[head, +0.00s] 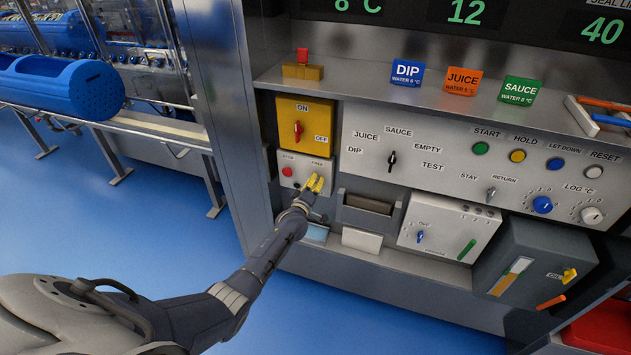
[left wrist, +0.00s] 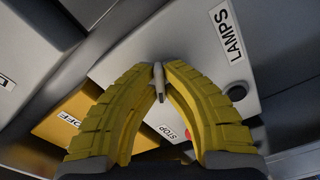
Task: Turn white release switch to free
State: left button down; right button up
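The white release switch (left wrist: 159,86) shows in the left wrist view as a small pale lever on a light grey box (left wrist: 122,64). My left gripper (left wrist: 161,72) has its yellow fingertips closed together on either side of the lever. In the head view my left gripper (head: 315,184) is at the small light grey box (head: 286,182) marked STOP and FREE, just under the FREE label (head: 320,164). There the gripper hides the switch. I cannot tell which way the lever is set. My right gripper is in neither view.
A red stop button (head: 287,171) sits left of the gripper. Above is a yellow box (head: 302,112) with a red ON/OFF knob (head: 297,131). A large control panel (head: 425,150) with knobs and buttons lies to the right. Blue floor (head: 130,235) is open at left.

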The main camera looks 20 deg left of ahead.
pick_arm(q)
jog(key=c, duration=1.4)
grip_release()
jog(key=shift+s, duration=0.1)
jog(key=s+d, duration=0.1)
jog(key=s, duration=1)
jog(key=shift+s+d, duration=0.15)
jog(key=shift+s, duration=0.2)
